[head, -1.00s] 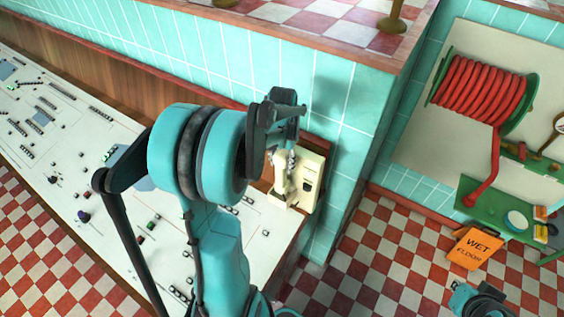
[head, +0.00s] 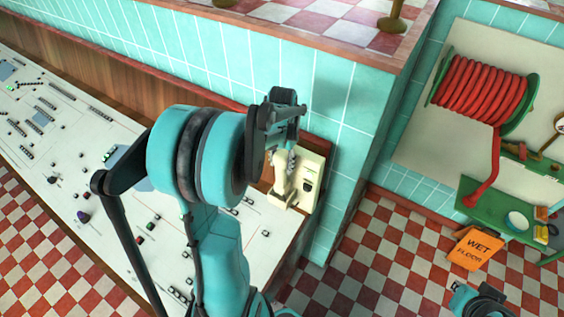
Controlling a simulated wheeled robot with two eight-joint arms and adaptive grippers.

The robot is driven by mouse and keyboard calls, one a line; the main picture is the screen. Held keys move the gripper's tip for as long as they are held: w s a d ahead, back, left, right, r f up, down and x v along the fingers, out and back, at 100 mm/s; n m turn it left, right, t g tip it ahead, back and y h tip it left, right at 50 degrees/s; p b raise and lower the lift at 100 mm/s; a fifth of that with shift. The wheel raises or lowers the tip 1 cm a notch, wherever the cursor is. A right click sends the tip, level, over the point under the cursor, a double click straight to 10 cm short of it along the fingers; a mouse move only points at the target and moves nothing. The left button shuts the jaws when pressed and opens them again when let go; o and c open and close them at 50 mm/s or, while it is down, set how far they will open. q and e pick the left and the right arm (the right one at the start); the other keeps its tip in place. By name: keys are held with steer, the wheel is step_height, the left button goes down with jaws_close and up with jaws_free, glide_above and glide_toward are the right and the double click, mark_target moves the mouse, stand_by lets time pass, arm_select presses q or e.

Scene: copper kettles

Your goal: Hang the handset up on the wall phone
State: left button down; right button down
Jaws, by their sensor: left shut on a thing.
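The cream wall phone (head: 310,180) is on the teal tiled wall at the end of the white panel, right of the picture's middle. My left gripper (head: 288,138) is in front of the phone's upper left part, shut on the cream handset (head: 281,185). The handset is upright against the phone's left side in this view; my gripper hides its upper end. I cannot tell whether it touches the cradle. My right gripper (head: 482,305) shows only in part at the bottom right edge, away from the phone; its fingers are not clear.
A white control panel (head: 60,130) with several buttons runs along the left. An orange wet floor sign (head: 475,249) stands on the checkered floor at right, near a green bench (head: 490,212) and a red hose reel (head: 480,88). The floor between is open.

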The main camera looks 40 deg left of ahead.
mark_target(282, 154)
arm_select(q)
steer(key=shift+f+b, duration=2.1)
steer(key=shift+f, duration=0.35)
stand_by(0.8)
steer(key=c, duration=0.8)
jaws_free()
steer(key=shift+o, duration=0.4)
steer(key=shift+r+p, duration=2.75)
steer(key=shift+r, duration=1.25)
steer(key=shift+f, duration=0.1)
